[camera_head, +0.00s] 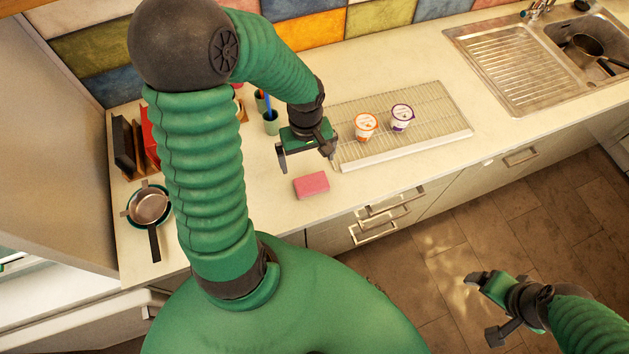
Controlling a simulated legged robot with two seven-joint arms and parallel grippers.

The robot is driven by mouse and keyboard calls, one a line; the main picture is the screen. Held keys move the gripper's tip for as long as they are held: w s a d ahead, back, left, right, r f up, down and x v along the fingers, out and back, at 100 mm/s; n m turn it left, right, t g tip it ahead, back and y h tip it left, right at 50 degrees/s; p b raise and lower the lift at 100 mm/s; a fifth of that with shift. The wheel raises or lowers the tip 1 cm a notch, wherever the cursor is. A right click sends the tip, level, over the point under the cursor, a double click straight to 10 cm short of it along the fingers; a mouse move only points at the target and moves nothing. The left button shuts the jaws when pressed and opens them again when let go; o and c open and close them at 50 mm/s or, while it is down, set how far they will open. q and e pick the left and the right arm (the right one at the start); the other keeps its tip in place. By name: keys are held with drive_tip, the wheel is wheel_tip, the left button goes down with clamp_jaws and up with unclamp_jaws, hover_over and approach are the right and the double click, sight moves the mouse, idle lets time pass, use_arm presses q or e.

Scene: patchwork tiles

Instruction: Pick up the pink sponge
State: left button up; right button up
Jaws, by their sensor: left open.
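The pink sponge (312,185) lies flat on the pale countertop (262,208) near its front edge. My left gripper (306,160) hangs above and just behind the sponge, with its two fingers spread apart and nothing between them. It does not appear to touch the sponge. My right gripper (480,308) is at the lower right, away from the counter and over the floor. Its two fingers are far apart and it holds nothing.
A wire rack (440,118) with an orange-labelled cup (366,126) and a purple-labelled cup (402,117) stands right of the sponge. A pan (148,207) is at the left. A green cup (271,124) stands behind my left gripper. A sink (515,75) is far right.

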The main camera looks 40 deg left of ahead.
sight(310, 179)
use_arm(q)
drive_tip(key=f, duration=0.7)
drive_tip(key=f+b, duration=0.1)
drive_tip(key=f, duration=0.2)
drive_tip(key=shift+w+d+f, duration=0.15)
drive_tip(key=shift+w+d, duration=0.05)
drive_tip(key=shift+d, duration=0.15)
drive_tip(key=shift+a, duration=0.15)
drive_tip(key=shift+c, duration=1.3)
drive_tip(key=c, duration=0.9)
